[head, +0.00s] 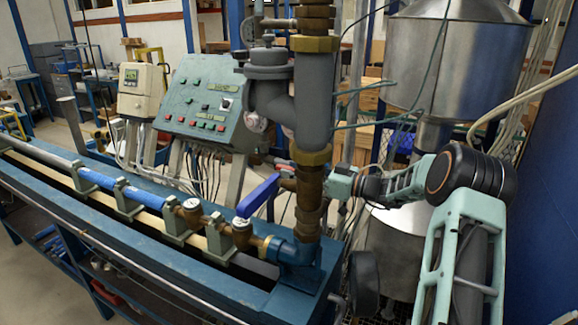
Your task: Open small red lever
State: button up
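A small reddish part (281,162), possibly the red lever, shows just left of the vertical brass pipe (309,190), above a blue lever handle (258,196). It is too small to make out clearly, and part of it may be hidden by the pipe. My gripper (341,184) comes in from the right at about the pipe's height and sits close to its right side. Its fingertips are small and partly hidden by the pipe. I cannot tell whether they are open or touch anything.
The blue bench (150,262) carries a horizontal pipe run with a blue section (118,187). A control panel (205,102) stands behind it. A large metal tank (458,50) and hanging cables are close to my arm on the right.

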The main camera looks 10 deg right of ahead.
jog(key=shift+x, duration=0.95)
grip_shut()
